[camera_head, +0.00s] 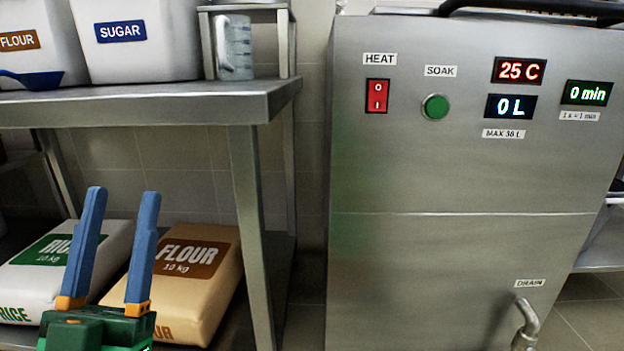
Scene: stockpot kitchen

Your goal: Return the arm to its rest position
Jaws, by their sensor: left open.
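My left gripper (122,208) shows at the lower left, pointing up, with two blue fingers on a green body. The fingers are apart with nothing between them. It stands in front of the lower shelf, overlapping the view of the rice and flour bags. My right gripper is not in view.
A steel soaking machine (460,170) with a drain tap (526,325) fills the right. A steel table (150,105) at left holds flour (30,45) and sugar bins (140,55), a blue scoop (30,78) and a measuring jug (234,47). Rice (35,270) and flour bags (205,285) lie below.

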